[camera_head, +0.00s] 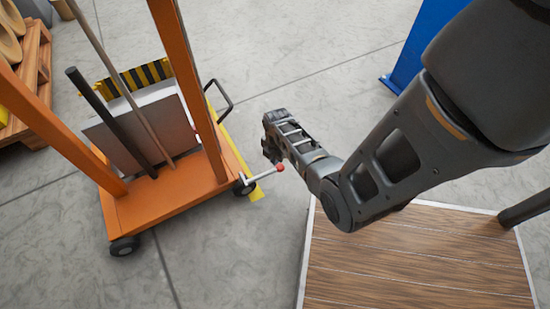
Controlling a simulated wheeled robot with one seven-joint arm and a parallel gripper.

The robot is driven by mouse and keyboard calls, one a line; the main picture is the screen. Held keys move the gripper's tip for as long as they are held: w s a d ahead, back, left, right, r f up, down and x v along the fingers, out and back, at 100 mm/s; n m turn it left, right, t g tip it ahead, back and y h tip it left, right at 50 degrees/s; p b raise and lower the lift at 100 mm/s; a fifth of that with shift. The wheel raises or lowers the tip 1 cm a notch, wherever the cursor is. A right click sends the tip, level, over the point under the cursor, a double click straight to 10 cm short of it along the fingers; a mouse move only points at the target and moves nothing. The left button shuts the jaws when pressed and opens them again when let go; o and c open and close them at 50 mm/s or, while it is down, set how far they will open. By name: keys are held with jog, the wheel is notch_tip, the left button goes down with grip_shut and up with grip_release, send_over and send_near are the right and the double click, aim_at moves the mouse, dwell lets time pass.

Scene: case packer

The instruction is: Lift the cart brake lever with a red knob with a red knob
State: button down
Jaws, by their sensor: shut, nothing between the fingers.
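The brake lever is a short metal rod (262,175) at the right side of the orange cart (170,196), beside its wheel. It slants up to the right and ends in a small red knob (280,168). My gripper (268,154) is at the end of my arm, which reaches in from the right. It is shut and holds nothing. In the picture its tip is just above and left of the red knob; I cannot tell whether it touches the lever. My gripper's fingers are small and dark here.
The cart carries a grey panel (125,140), long poles and a striped barrier (140,76); its orange posts rise left of my gripper. A wooden platform (420,260) is at lower right, a blue stand (415,50) at upper right. A pallet (38,75) is at upper left. Grey floor between is clear.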

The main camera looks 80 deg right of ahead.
dwell(0.9)
jog(key=c, duration=0.7)
grip_release()
jog(key=shift+s+a+r+p, duration=0.1)
jog(key=shift+r+p, duration=0.9)
jog(key=shift+r, duration=0.95)
jog(key=shift+s+r+p, duration=0.1)
jog(key=shift+r+p, duration=0.9)
jog(key=shift+r, duration=0.9)
jog(key=shift+o, duration=0.2)
